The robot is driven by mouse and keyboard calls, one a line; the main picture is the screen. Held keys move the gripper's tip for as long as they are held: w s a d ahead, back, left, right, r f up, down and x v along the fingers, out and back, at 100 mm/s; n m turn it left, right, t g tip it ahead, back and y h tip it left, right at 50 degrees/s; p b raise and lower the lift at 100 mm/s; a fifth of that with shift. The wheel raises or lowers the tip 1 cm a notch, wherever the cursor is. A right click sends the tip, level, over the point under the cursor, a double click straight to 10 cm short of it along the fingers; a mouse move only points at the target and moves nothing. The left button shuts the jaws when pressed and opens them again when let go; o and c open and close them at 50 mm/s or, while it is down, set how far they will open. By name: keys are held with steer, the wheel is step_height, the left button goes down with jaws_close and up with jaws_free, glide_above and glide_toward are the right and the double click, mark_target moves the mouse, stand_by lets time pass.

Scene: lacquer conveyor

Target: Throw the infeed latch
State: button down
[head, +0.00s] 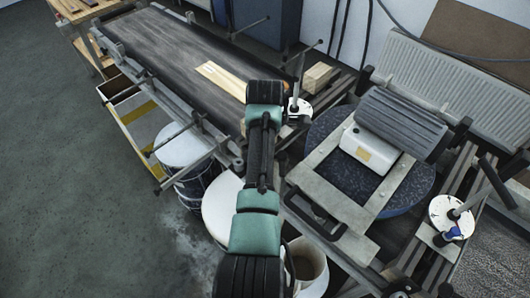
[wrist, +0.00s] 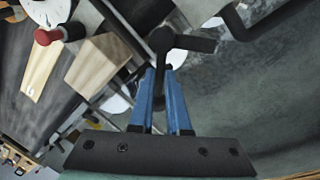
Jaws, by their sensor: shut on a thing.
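In the wrist view my gripper (wrist: 165,72) has its two blue fingers closed around the stem of a dark handle (wrist: 185,42). The handle has a round hub and a short bar reaching right; I take it to be the infeed latch. In the head view my arm reaches up the middle to the right side of the conveyor belt (head: 170,50). My fingers and the held handle cannot be made out there, as the arm's end covers them.
A pale board (head: 222,78) lies on the belt and a wooden block (head: 316,77) stands right of it. A grey roller (head: 400,122) and white box (head: 366,151) sit above a dark blue round table (head: 323,125). White-topped drums (head: 184,147) stand left; the left floor is clear.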

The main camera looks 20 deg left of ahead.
steer(key=shift+s+d+n+g+y+b, duration=0.15)
steer(key=shift+s+d+n+g+y, duration=0.2)
steer(key=shift+n, duration=1.2)
steer(key=shift+s+d+n+g+y+b, duration=0.1)
steer(key=shift+s+d+n, duration=0.4)
steer(key=shift+n, duration=1.1)
steer(key=shift+s+d+n+g+y+b, duration=0.15)
steer(key=shift+s+d+n+y, duration=0.2)
steer(key=shift+n, duration=1.2)
steer(key=shift+d, duration=0.1)
steer(key=c, duration=0.9)
jaws_free()
steer(key=shift+r, duration=0.1)
steer(key=b+v, duration=0.1)
steer(key=v, duration=1.2)
